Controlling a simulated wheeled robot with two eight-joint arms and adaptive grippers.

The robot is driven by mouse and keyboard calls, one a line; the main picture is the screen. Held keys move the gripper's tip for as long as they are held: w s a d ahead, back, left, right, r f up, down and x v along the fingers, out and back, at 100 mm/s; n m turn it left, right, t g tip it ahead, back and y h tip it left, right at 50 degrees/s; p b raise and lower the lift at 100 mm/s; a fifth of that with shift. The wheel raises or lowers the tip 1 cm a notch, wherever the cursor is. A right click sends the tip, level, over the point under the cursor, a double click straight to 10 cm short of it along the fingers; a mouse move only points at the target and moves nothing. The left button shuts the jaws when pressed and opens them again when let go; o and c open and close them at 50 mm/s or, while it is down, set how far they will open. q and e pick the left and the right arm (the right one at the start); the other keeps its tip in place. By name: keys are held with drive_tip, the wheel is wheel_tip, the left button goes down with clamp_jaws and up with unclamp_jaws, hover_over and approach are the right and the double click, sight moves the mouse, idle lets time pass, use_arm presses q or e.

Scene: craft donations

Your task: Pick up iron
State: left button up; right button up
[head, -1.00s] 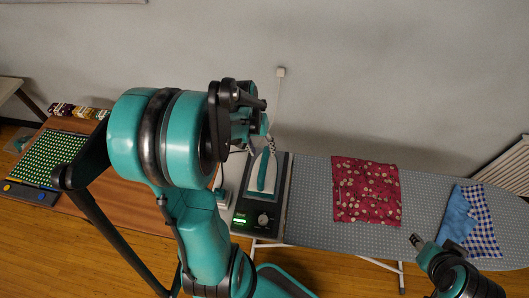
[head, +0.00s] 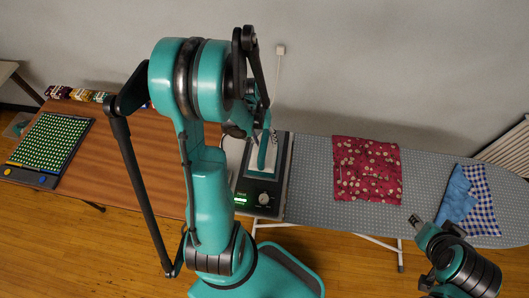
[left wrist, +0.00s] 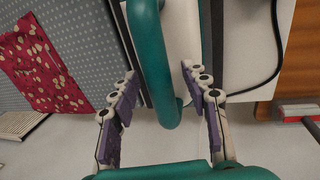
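The iron, with a teal handle (head: 262,152) and a pale body, rests on a black station with a green display (head: 241,199) at the left end of the ironing board. My left gripper (head: 256,122) is over the iron, partly hidden by its own arm in the head view. In the left wrist view the left gripper (left wrist: 160,80) is open, one finger on each side of the iron's handle (left wrist: 153,55). I see no firm grip on it. My right gripper (head: 418,226) is over the board's front right edge; its fingers are too small to judge.
A red patterned cloth (head: 367,170) and blue cloths (head: 470,205) lie on the grey ironing board (head: 310,180). A wooden table (head: 125,165) at left carries a green dotted board (head: 52,140) and small boxes (head: 75,94). A cord runs to a wall socket (head: 280,50).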

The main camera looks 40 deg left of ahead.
use_arm(q)
clamp_jaws()
drive_tip(key=shift+r, duration=0.1)
